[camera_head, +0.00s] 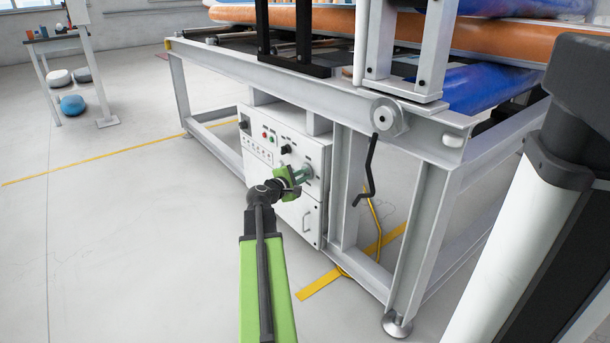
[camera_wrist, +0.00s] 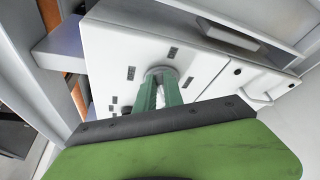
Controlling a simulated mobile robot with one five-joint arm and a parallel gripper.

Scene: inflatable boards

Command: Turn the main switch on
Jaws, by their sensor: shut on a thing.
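The white control box (camera_head: 262,158) hangs under the machine frame, with several buttons and knobs on its front. My gripper (camera_head: 305,173) reaches the right part of this front, at the main switch. In the wrist view, the green fingers of my gripper (camera_wrist: 162,84) are shut on the grey round main switch (camera_wrist: 161,71). The fingers cover most of the switch, so its turned position cannot be told.
A black crank handle (camera_head: 369,172) hangs right of the box. A grey frame leg (camera_head: 418,238) stands further right. A yellow cable (camera_head: 373,235) runs down to the floor. A side table (camera_head: 60,40) stands at the far left. The floor at left is clear.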

